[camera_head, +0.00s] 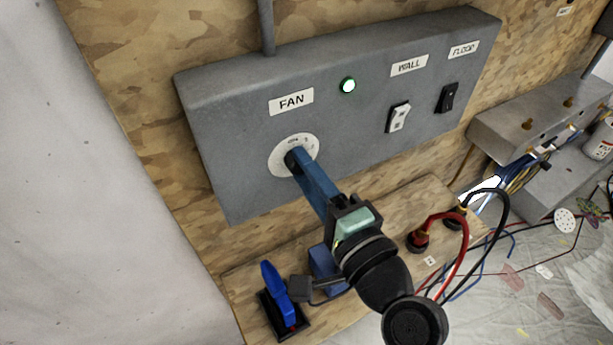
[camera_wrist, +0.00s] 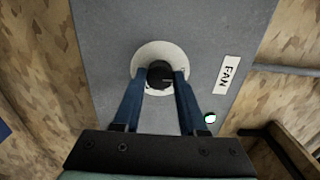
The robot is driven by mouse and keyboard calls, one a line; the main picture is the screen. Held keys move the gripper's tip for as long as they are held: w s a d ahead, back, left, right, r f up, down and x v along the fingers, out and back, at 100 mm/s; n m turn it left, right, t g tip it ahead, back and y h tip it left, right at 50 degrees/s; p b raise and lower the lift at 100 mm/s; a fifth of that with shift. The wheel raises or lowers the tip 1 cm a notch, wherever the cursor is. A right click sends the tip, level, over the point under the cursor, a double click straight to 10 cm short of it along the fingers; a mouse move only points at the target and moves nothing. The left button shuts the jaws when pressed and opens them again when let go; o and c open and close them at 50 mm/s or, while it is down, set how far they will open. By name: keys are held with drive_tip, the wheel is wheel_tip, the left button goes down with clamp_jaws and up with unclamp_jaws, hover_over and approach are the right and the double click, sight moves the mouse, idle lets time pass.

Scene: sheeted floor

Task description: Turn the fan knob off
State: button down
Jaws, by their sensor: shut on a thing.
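The fan knob (camera_wrist: 160,75) is a black round knob on a white dial plate (camera_head: 279,161), below the "FAN" label (camera_head: 291,101) on a grey control box (camera_head: 230,120). My gripper (camera_head: 298,160) reaches the dial from the lower right in the head view. In the wrist view its two blue fingers (camera_wrist: 160,80) stand on either side of the knob and are shut on it. In the head view the fingers hide most of the knob. I cannot tell which mark the knob points to. A green-ringed indicator light (camera_head: 348,85) on the box shows bright white.
A white "WALL" switch (camera_head: 398,117) and a black "FLOOR" switch (camera_head: 447,98) sit on the box's right side. Below, a wooden board (camera_head: 390,215) carries red and black cables (camera_head: 463,240) and a blue-handled switch (camera_head: 275,285). A grey conduit (camera_head: 266,28) rises from the box top.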

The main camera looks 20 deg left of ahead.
idle(0.3)
drive_tip(key=shift+c, duration=2.2)
unclamp_jaws()
drive_tip(key=b+v, duration=0.3)
drive_tip(key=v, duration=1)
